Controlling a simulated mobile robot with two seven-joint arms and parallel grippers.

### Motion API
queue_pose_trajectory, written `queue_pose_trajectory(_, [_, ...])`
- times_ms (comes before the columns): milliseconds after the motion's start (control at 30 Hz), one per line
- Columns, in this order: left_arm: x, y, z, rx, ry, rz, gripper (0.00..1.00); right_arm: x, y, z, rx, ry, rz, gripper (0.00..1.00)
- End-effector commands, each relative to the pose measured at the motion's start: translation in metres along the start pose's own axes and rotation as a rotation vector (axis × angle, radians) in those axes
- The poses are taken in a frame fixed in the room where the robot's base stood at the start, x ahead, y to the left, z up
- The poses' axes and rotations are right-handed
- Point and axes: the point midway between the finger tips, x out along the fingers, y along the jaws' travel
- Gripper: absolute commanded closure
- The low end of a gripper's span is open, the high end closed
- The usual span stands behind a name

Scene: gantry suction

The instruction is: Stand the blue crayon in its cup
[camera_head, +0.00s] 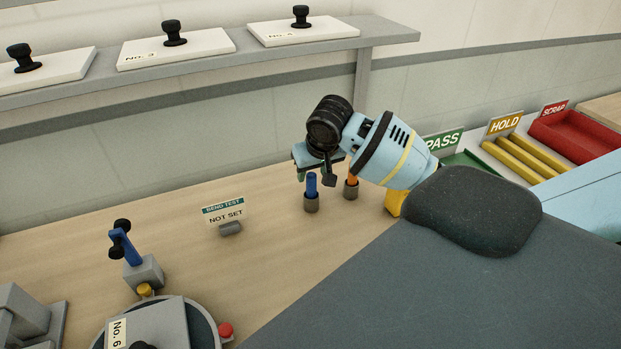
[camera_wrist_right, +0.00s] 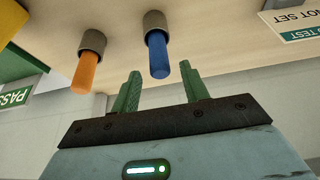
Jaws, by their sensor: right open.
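The blue crayon (camera_head: 312,186) stands upright in a small grey cup (camera_head: 311,204) on the wooden bench. The right wrist view also shows the blue crayon (camera_wrist_right: 158,55), with its lower end inside the cup (camera_wrist_right: 155,21). My right gripper (camera_head: 314,175) is above it, with its fingers pointing down. In the right wrist view the green fingers (camera_wrist_right: 163,84) are open and empty. The crayon's free end lies close to the gap between the fingertips, and neither finger appears to touch it. My left gripper is in neither view.
An orange crayon (camera_wrist_right: 86,70) stands in a similar cup (camera_wrist_right: 92,41) beside the blue one. A "NOT SET" sign (camera_head: 226,214) is to the left. Green, yellow and red trays (camera_head: 570,138) lie right. Bare bench (camera_head: 265,255) is in front.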

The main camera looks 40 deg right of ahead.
Motion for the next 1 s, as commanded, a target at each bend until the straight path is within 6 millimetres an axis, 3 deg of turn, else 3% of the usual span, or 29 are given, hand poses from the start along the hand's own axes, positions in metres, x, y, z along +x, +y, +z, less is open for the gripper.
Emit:
queue_pose_trajectory(200, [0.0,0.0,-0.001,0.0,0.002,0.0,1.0,-0.043,0.0,-0.001,0.0,0.004,-0.001,0.55])
queue_pose_trajectory(400, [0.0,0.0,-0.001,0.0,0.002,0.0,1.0,-0.064,0.0,-0.001,-0.001,0.002,-0.001,0.55])
queue_pose_trajectory(1000, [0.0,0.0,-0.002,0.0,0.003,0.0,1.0,-0.068,0.0,0.0,0.0,0.0,0.0,0.55])
